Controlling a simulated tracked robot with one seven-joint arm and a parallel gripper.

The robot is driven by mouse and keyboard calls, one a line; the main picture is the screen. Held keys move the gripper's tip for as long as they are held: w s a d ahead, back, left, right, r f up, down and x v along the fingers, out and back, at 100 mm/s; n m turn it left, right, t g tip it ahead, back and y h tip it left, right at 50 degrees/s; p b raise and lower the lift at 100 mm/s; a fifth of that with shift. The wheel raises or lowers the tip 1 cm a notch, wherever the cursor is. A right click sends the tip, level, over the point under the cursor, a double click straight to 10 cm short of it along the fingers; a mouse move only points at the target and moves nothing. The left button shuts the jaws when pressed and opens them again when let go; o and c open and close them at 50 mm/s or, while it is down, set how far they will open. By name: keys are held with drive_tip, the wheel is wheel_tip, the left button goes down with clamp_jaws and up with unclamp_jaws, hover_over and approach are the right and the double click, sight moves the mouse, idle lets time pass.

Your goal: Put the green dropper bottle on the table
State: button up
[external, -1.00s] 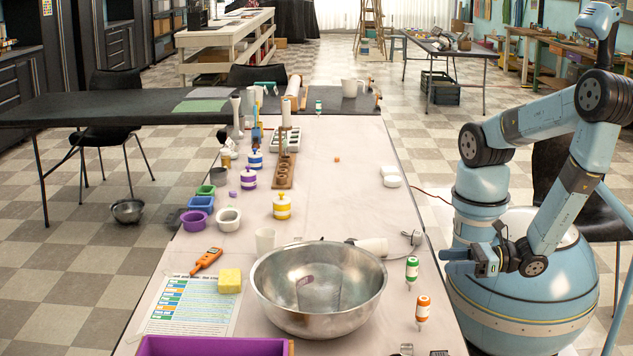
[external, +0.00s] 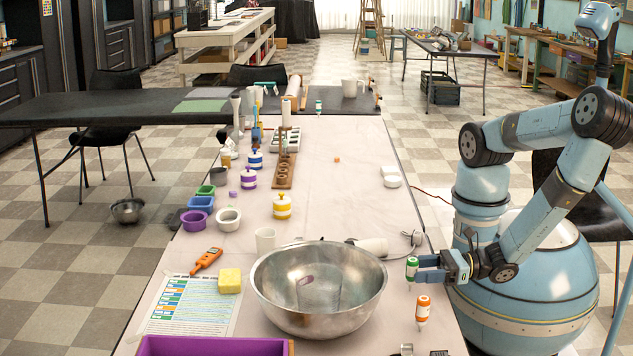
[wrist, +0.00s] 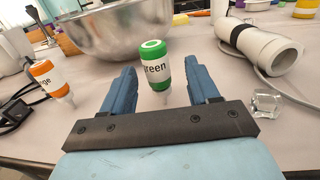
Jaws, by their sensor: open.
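The green dropper bottle (external: 411,268) has a green top, a white label and a narrow clear tip pointing down. It appears upside down near the table's right edge. In the wrist view the green dropper bottle (wrist: 154,66) shows the letters "reen" and sits between my two fingers, with gaps on both sides. My gripper (external: 428,269) is open around or just in front of it; it also shows in the wrist view (wrist: 161,82). The table (external: 330,190) is pale.
An orange dropper bottle (external: 422,309) stands close by, nearer the camera. A large metal bowl (external: 318,322) is left of both bottles. A white cylindrical device (wrist: 262,45) with a cord and a clear cube (wrist: 265,102) are at the right in the wrist view.

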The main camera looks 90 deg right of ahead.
sight(403, 292)
drive_tip(key=shift+w+a+r, duration=0.1)
drive_tip(key=shift+w+a, duration=0.1)
drive_tip(key=shift+w, duration=0.95)
drive_tip(key=shift+w+a+r, duration=0.1)
drive_tip(key=shift+w+a, duration=0.1)
drive_tip(key=shift+w, duration=0.95)
drive_tip(key=shift+c, duration=0.2)
clamp_jaws()
drive_tip(key=shift+r, duration=0.1)
wheel_tip(403, 292, up, 10)
